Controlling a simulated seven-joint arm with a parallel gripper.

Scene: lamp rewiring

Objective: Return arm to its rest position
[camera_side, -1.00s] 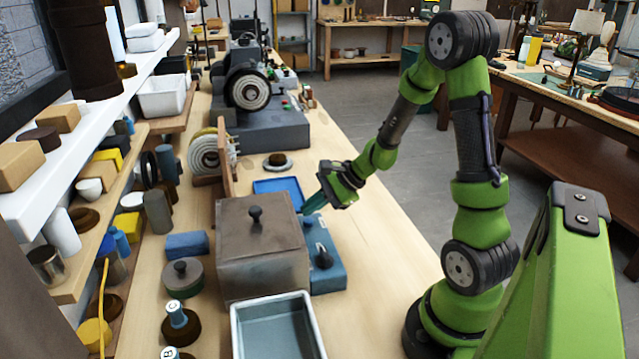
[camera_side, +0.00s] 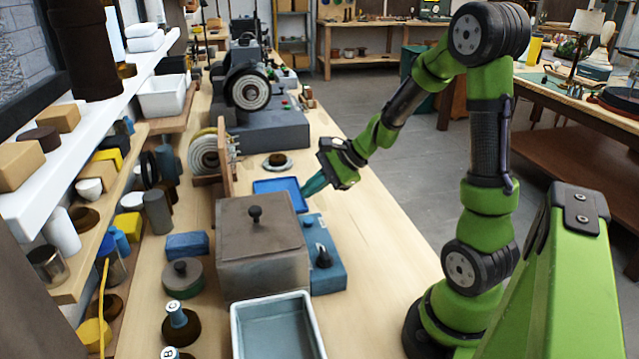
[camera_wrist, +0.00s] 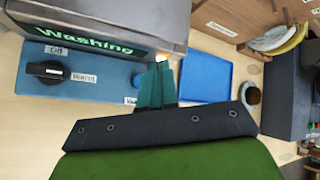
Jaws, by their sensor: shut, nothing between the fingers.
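My gripper (camera_side: 314,186) is shut and empty, with its teal fingers pointing down and left above the bench. In the wrist view the closed fingers (camera_wrist: 156,82) sit together in front of the blue control panel and beside the blue tray. The brown washing box with a knobbed lid (camera_side: 262,245) stands left of my gripper in the side view. Its blue control panel (camera_side: 326,275) has a black knob, which also shows in the wrist view (camera_wrist: 45,70). The blue tray (camera_side: 270,183) lies just left of the fingertips.
A pale open tray (camera_side: 275,325) is at the bench front. Shelves with jars and blocks line the left. The bench right of the control panel (camera_side: 390,235) is clear.

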